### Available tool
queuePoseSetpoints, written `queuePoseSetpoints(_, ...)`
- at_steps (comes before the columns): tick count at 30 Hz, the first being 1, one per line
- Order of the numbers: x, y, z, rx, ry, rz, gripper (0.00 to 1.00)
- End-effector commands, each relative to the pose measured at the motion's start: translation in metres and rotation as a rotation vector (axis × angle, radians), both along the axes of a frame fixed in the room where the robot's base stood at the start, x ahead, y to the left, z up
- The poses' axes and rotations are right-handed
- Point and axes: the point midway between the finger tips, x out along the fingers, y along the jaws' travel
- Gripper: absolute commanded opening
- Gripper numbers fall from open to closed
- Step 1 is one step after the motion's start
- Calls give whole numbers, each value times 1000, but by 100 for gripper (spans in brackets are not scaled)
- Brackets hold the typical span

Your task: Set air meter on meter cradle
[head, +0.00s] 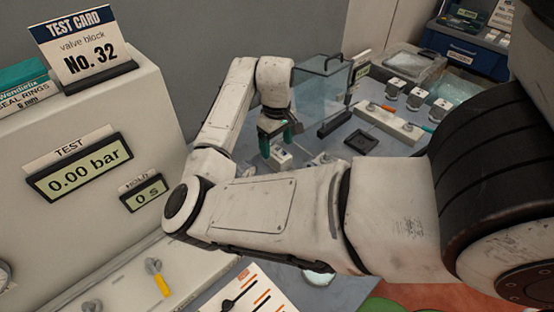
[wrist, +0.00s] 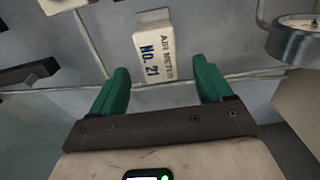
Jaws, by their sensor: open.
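A small white block marked "AIR METER No. 21" (wrist: 153,50) lies on the grey surface in the wrist view, just beyond and between my fingertips, not held. I take it for the air meter or its label. My gripper (wrist: 160,75) has two green fingers spread apart with nothing between them. In the head view my gripper (head: 279,136) points down above a small white block (head: 281,157); the gap between them is hard to judge. I cannot tell which thing is the meter cradle; a dark square holder (head: 361,141) lies to the right on the bench.
A round dial gauge (wrist: 298,38) stands close right of my fingers in the wrist view. A white bar with knobs (head: 390,122) lies to the right. The test console (head: 95,125) fills the left; my arm hides much of the bench.

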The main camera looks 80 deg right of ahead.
Motion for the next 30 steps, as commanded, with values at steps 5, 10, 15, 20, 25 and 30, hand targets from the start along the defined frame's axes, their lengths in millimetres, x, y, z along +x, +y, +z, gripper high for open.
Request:
queuePoseSetpoints(5, 0, 1, -19, 4, 1, 1, 79)
queuePoseSetpoints(10, -1, 1, -43, 3, 1, 1, 79)
queuePoseSetpoints(15, -1, 0, -52, 1, -1, 0, 79)
queuePoseSetpoints(20, -1, 0, -52, 1, -1, 0, 79)
queuePoseSetpoints(25, -1, 0, -51, 1, -1, 0, 63)
queuePoseSetpoints(30, -1, 0, -51, 1, -1, 0, 47)
